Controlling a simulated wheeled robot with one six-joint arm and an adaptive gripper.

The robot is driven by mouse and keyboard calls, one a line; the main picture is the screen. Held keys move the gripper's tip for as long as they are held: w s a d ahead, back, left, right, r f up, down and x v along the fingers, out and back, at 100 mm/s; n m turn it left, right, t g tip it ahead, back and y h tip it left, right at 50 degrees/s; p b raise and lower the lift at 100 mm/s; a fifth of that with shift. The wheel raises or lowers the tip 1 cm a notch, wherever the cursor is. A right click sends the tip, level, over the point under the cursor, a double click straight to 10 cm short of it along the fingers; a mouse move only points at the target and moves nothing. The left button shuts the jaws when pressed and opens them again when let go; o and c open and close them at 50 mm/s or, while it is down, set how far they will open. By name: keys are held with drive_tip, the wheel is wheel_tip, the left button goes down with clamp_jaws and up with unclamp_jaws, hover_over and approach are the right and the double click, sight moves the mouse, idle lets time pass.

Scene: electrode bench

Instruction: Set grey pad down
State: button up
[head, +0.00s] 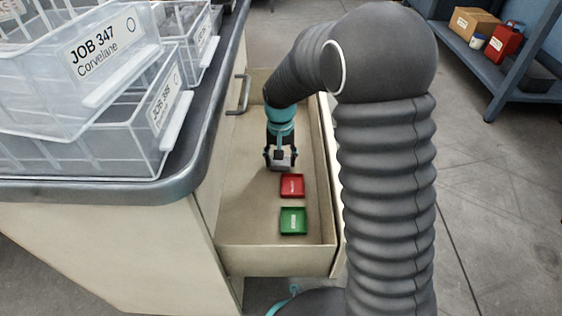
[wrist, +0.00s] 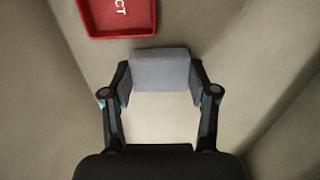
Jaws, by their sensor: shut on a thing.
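My gripper (head: 280,163) is inside the open drawer (head: 258,228), toward its back half. In the wrist view, its two fingers (wrist: 161,88) are shut on the grey pad (wrist: 160,66), one on each side. The pad also shows small at the fingertips in the head view (head: 281,163). A red tray (wrist: 117,15) lies on the drawer floor close by the pad; it also shows in the head view (head: 292,186). I cannot tell whether the pad touches the drawer floor.
Clear plastic bins (head: 95,120) labelled JOB 347 and JOB 355 stand on the bench (head: 197,150) left of the drawer. The drawer floor left of the trays is bare. A blue shelf (head: 490,62) with boxes stands at the far right.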

drive_tip(key=shift+f, duration=0.4)
drive_tip(key=shift+f, duration=0.15)
drive_tip(key=o, duration=1.1)
